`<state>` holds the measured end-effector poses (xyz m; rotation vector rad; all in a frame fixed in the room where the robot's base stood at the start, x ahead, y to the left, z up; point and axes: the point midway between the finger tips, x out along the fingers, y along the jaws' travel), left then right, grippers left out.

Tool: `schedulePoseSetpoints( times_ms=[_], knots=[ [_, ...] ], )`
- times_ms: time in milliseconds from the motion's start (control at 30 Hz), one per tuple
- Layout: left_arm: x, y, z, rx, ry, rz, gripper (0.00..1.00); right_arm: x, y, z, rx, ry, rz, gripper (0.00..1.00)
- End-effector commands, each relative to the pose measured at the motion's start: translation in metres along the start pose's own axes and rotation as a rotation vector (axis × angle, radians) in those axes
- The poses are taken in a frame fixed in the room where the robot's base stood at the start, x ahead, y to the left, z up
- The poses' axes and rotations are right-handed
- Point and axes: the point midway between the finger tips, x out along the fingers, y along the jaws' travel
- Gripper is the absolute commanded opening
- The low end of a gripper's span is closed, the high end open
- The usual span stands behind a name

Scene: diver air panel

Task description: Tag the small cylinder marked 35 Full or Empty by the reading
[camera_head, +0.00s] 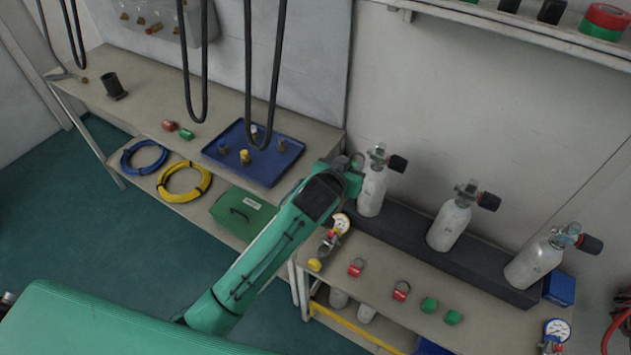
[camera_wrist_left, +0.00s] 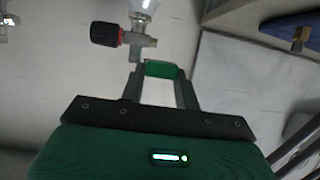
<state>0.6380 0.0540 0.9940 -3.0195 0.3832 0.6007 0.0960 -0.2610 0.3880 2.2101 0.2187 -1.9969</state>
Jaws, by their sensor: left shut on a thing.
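Three small grey cylinders with black-knobbed valves stand in a dark rack: the left one (camera_head: 372,190), the middle one (camera_head: 448,225) and the right one (camera_head: 534,262). Their markings are too small to read. My left gripper (camera_head: 356,166) is beside the valve of the left cylinder. In the left wrist view it is shut on a green tag (camera_wrist_left: 162,69), just short of a valve with a black knob (camera_wrist_left: 104,34); they look apart. Two red tags (camera_head: 356,267) (camera_head: 401,291) and two green tags (camera_head: 429,305) (camera_head: 452,317) lie on the bench. My right gripper is not in view.
A pressure gauge (camera_head: 341,223) with a yellow cap lies at the bench's left end, and another gauge (camera_head: 556,330) at its right. A blue box (camera_head: 559,288) stands beside the rack (camera_head: 485,262). Black hoses (camera_head: 248,70) hang over the left bench, which holds a blue tray (camera_head: 226,143).

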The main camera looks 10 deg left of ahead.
Motion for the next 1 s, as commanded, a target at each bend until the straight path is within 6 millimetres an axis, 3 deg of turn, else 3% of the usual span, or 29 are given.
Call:
schedulePoseSetpoints(
  times_ms=[33,100,400,1000],
  knots=[
    [0.007,0.007,-0.021,0.009,0.002,0.013,0.10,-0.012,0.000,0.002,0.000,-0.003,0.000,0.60],
    [0.017,0.016,-0.035,0.017,0.002,0.030,0.10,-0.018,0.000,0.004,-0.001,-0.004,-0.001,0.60],
    [0.041,0.038,-0.069,0.039,-0.001,0.069,0.10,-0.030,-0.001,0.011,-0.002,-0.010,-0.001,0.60],
    [0.052,0.039,-0.050,0.042,0.000,0.072,0.10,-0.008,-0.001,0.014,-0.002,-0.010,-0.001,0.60]
  ],
)
